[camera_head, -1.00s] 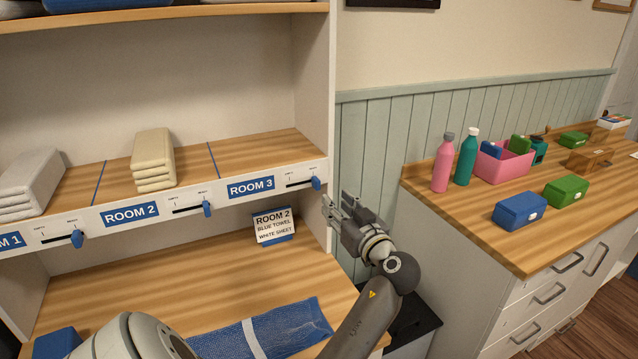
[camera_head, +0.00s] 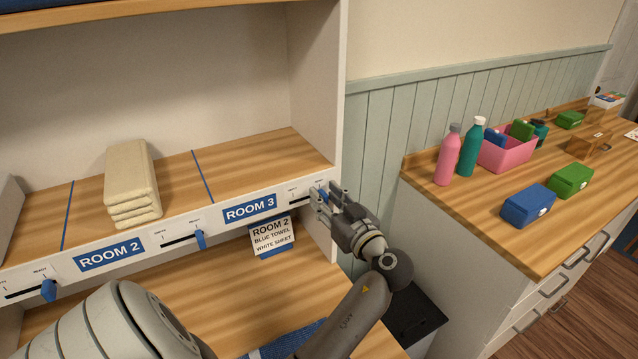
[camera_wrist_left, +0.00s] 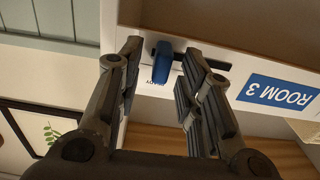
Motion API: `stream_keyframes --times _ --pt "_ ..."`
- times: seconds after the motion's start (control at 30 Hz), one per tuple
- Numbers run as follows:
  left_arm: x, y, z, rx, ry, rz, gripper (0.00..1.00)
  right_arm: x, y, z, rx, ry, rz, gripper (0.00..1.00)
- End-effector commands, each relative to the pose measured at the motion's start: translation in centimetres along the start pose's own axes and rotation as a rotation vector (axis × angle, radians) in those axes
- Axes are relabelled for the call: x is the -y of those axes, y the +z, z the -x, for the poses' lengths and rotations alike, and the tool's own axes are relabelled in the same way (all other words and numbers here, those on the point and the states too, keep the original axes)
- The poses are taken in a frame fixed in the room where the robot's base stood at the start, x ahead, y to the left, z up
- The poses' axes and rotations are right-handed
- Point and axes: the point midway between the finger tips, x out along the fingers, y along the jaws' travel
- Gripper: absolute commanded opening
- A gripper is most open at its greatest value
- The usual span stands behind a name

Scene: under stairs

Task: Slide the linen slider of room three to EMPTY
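The room three slider has a blue knob (camera_head: 322,190) at the right, READY end of its slot, on the white shelf edge right of the ROOM 3 label (camera_head: 250,209). In the left wrist view, which is upside down, the knob (camera_wrist_left: 162,62) stands between my left gripper's (camera_wrist_left: 160,56) two fingers, with visible gaps. My left gripper (camera_head: 327,197) is open at the knob, partly covering it in the head view. The EMPTY end of the slot lies to the left. My right gripper is not in view.
The room three compartment (camera_head: 260,165) is bare. Folded cream linen (camera_head: 131,180) lies over ROOM 2. The room two knob (camera_head: 200,240) is further left. The shelf's side wall (camera_head: 338,120) stands close by the gripper.

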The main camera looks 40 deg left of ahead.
Motion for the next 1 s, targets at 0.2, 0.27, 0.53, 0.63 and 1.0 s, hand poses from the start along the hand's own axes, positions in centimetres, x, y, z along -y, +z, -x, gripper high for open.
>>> stream_keyframes --times 0.2,0.27,0.53,0.63,1.0 --pt "0.07 0.01 0.34 0.001 0.0 0.0 0.34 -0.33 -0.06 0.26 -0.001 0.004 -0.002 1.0" --pt "0.08 0.02 0.34 0.001 0.0 0.0 0.34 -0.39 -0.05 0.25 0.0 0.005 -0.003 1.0" --pt "0.08 0.03 0.32 0.0 0.0 0.0 0.2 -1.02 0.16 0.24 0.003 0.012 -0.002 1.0" --pt "0.08 0.03 0.32 0.0 0.0 0.0 0.07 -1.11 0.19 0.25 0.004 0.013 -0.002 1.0" --pt "0.12 0.07 0.3 0.0 -0.001 0.0 0.0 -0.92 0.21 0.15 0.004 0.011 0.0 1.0"
